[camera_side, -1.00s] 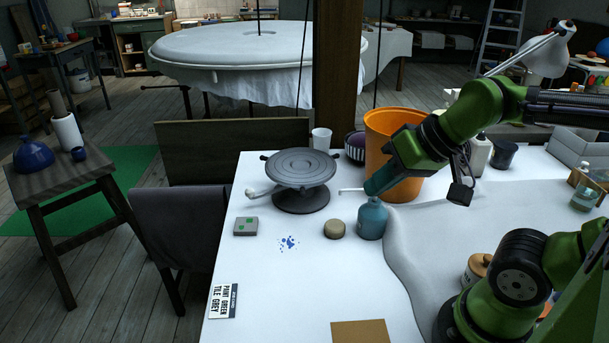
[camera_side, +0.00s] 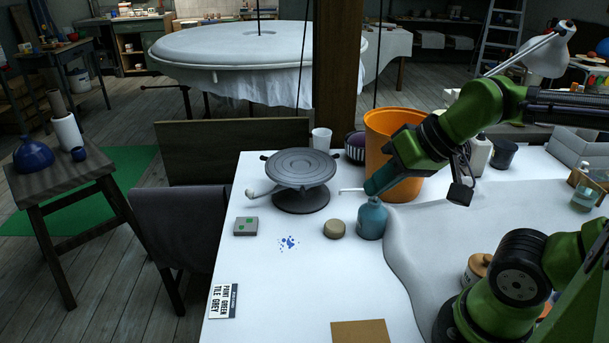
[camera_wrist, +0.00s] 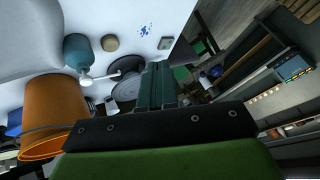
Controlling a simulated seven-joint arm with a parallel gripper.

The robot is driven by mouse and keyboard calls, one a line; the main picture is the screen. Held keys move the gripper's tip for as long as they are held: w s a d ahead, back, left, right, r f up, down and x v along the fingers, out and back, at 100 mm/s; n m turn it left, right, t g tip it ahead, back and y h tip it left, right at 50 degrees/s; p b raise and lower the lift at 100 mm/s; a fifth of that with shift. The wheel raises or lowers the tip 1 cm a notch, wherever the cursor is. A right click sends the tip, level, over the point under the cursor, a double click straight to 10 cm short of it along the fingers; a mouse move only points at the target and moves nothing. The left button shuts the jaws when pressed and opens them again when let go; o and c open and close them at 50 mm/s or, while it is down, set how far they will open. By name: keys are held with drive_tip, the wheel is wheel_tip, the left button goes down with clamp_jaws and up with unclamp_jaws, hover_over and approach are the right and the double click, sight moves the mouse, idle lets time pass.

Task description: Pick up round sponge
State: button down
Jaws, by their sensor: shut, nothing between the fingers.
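The round sponge (camera_side: 334,229) is a small beige disc lying flat on the white table, just left of a teal bottle (camera_side: 371,219). In the wrist view, the sponge (camera_wrist: 110,43) shows at the top, right of the bottle (camera_wrist: 76,50). My gripper (camera_side: 372,188) has teal fingers and appears above and behind the bottle in the side view, apart from the sponge. In the wrist view, my gripper (camera_wrist: 158,66) has its fingers together with nothing between them.
An orange bucket (camera_side: 397,130) stands behind my gripper. A grey turntable (camera_side: 301,168) stands at the back left, with a white cup (camera_side: 321,139) behind it. A grey block with green marks (camera_side: 246,226), blue paint spots (camera_side: 288,243) and a label card (camera_side: 223,300) lie left.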

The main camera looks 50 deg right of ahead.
drive_tip(key=c, duration=1.8)
unclamp_jaws()
drive_tip(key=o, duration=1.3)
drive_tip(key=n+g+h, duration=0.4)
drive_tip(key=n+h, duration=0.1)
drive_tip(key=n, duration=2.6)
approach(335, 225)
drive_tip(key=x, duration=0.3)
drive_tip(key=shift+a+f, duration=0.2)
drive_tip(key=shift+f, duration=0.1)
drive_tip(key=shift+d+x, duration=0.15)
drive_tip(key=shift+x, duration=1.25)
drive_tip(key=shift+d+x, duration=0.1)
drive_tip(key=shift+x, duration=1.35)
